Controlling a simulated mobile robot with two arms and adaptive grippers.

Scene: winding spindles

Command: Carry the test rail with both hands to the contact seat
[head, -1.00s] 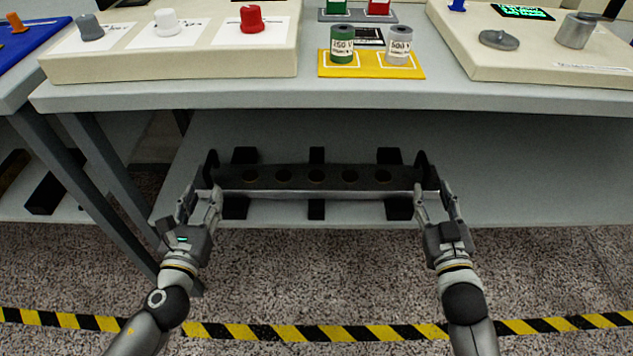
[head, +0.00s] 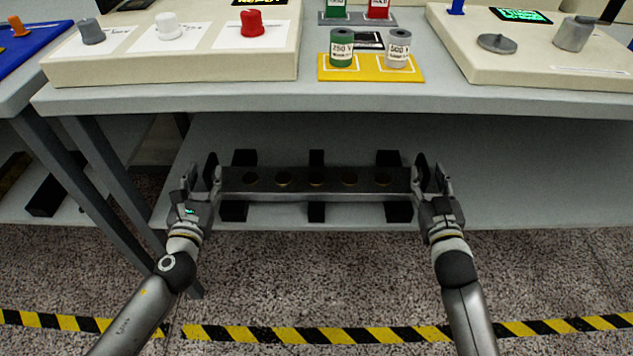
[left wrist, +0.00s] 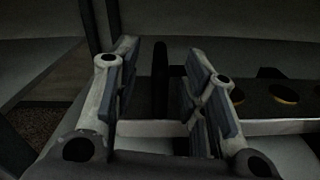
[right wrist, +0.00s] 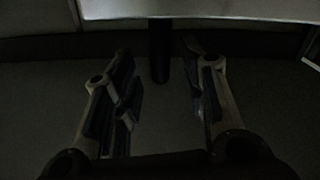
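The test rail (head: 300,186) is a long dark bar with several round holes and a pale front edge. It lies level across black blocks on the lower shelf, with an upright dark handle at each end. My left gripper (head: 204,182) is at its left end, open. In the left wrist view the left handle (left wrist: 160,75) stands between the spread fingers, with a gap on both sides. My right gripper (head: 429,178) is at the right end, open. In the dim right wrist view the right handle (right wrist: 160,50) shows between its fingers. I cannot pick out the contact seat.
The bench top (head: 350,98) overhangs the shelf (head: 510,195). On it are a panel with three knobs (head: 170,65), a yellow plate (head: 370,76) with two labelled cylinders, and a right panel (head: 530,70). A table leg (head: 130,195) stands left of my left arm.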

